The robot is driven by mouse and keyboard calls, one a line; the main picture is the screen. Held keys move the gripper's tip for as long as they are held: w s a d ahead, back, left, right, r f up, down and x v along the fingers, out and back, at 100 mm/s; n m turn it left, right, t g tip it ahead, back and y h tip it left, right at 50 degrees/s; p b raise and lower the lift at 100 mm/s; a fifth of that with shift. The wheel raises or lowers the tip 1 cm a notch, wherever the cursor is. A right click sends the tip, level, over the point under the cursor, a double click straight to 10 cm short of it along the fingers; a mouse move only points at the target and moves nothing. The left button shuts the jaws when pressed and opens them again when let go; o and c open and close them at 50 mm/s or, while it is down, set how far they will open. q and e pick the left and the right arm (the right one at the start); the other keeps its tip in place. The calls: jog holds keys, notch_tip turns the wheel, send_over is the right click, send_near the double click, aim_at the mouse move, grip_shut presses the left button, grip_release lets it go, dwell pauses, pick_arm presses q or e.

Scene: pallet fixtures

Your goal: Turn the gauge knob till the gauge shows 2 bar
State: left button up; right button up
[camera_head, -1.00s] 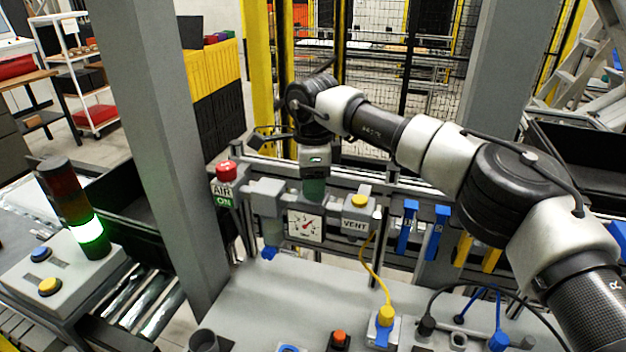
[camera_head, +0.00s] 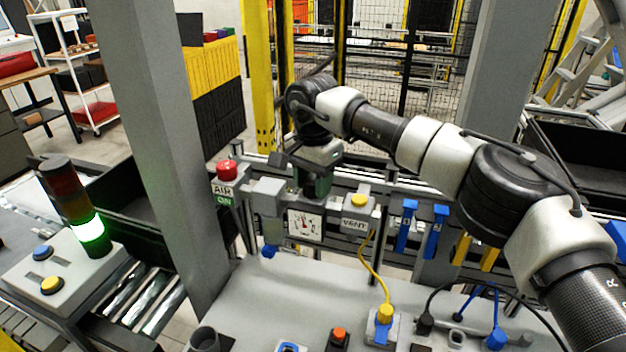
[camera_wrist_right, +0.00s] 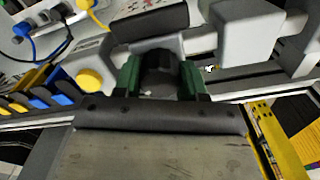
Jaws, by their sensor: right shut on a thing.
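The gauge (camera_head: 305,226) has a white square face with a red needle and sits on the grey pipe assembly. The needle points roughly straight up, slightly left; its numbers are too small to read. In the right wrist view the dark gauge knob (camera_wrist_right: 160,72) is between the green fingertips of my right gripper (camera_wrist_right: 160,80), which is shut on it. In the head view my right gripper (camera_head: 313,187) comes down from above, just over the gauge, and hides the knob. My left gripper is not in view.
A red button (camera_head: 227,171) over an AIR ON label stands left of the gauge. A yellow VENT button (camera_head: 359,201) is close on the right. Blue handles (camera_head: 406,226) hang farther right. A grey bench top (camera_head: 285,300) with connectors and cables lies in front.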

aim_at(314, 179)
jog(key=shift+w+r+n, duration=0.1)
jog(key=shift+r+n, duration=0.15)
jog(key=shift+n, duration=0.25)
jog(key=o, duration=0.7)
jog(key=shift+o, duration=1.2)
jog(key=shift+f, duration=0.15)
jog(key=shift+r+b, duration=0.35)
jog(key=shift+r, duration=0.2)
notch_tip(314, 179, up, 10)
jog(key=b, duration=0.1)
jog(key=shift+f, duration=0.15)
